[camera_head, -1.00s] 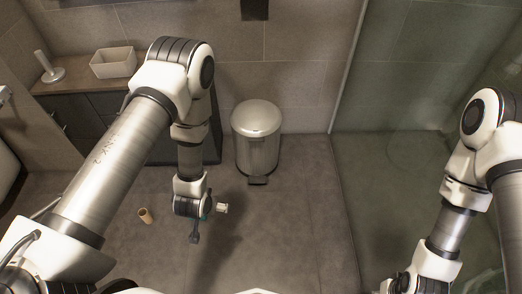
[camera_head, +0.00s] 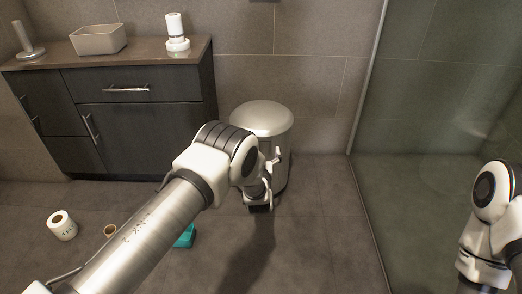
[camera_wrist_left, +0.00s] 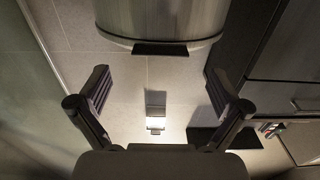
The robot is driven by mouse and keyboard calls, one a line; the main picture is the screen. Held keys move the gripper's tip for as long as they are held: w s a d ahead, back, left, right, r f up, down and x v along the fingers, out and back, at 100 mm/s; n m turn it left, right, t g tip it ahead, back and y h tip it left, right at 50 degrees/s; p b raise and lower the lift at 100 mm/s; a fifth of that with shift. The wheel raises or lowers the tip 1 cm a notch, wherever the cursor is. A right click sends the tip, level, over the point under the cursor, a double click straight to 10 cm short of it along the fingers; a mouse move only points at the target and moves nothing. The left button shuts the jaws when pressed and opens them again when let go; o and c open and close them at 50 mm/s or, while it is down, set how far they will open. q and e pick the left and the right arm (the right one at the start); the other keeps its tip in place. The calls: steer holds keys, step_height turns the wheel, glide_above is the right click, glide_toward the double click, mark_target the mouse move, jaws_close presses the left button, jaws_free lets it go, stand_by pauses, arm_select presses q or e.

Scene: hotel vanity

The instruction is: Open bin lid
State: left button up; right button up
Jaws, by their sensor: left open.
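The bin (camera_head: 262,118) is a metal cylinder with a rounded silver lid, standing on the floor against the back wall. Its lid looks shut. A dark pedal (camera_head: 261,208) sticks out at its foot. My left gripper (camera_head: 270,172) is in front of the bin's body, below the lid, and my forearm hides part of the bin. In the left wrist view the left gripper (camera_wrist_left: 155,80) is open with nothing between its fingers. The metal bin (camera_wrist_left: 165,18) fills the top there, with the dark pedal (camera_wrist_left: 160,48) at its edge. My right gripper is out of view.
A dark cabinet (camera_head: 140,125) stands left of the bin, with a tray (camera_head: 98,40) and a white roll (camera_head: 176,30) on top. A paper roll (camera_head: 62,226), a cardboard tube (camera_head: 110,231) and a teal object (camera_head: 186,237) lie on the floor. A glass panel (camera_head: 430,90) is at right.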

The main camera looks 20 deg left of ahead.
arm_select(q)
steer(key=b+x, duration=0.3)
steer(key=x, duration=0.3)
steer(key=shift+f, duration=0.15)
steer(key=c, duration=1.6)
steer(key=shift+c, duration=0.4)
